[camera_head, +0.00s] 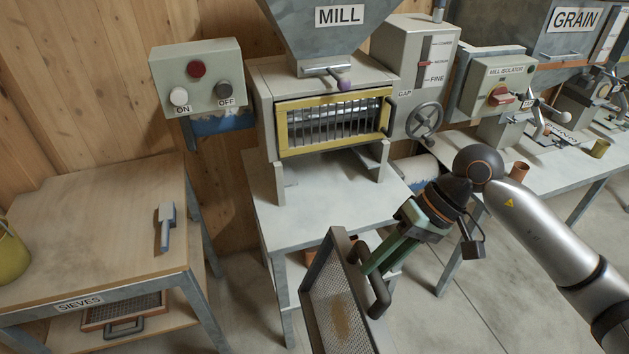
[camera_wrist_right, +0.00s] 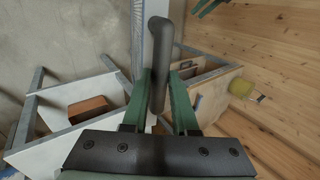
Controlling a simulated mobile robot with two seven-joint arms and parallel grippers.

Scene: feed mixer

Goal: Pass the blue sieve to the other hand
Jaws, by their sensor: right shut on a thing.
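A sieve (camera_head: 340,306) with a grey-looking frame, mesh and dark handle hangs tilted in front of the mill table in the head view. My right gripper (camera_head: 374,264) has its green fingers shut on the sieve's handle. In the right wrist view the dark handle (camera_wrist_right: 158,62) stands between the fingers, with the sieve's frame edge-on behind it. My left gripper is outside the head view. A green piece (camera_wrist_right: 210,7) at the top edge of the wrist view looks like its fingers, but it is cut off.
The mill (camera_head: 330,120) stands on a pale table (camera_head: 290,208). The SIEVES table (camera_head: 90,225) at left bears a brush (camera_head: 165,227), with another sieve (camera_head: 122,310) on its lower shelf. A yellow bucket (camera_head: 10,255) is at the left edge. Floor is open at lower right.

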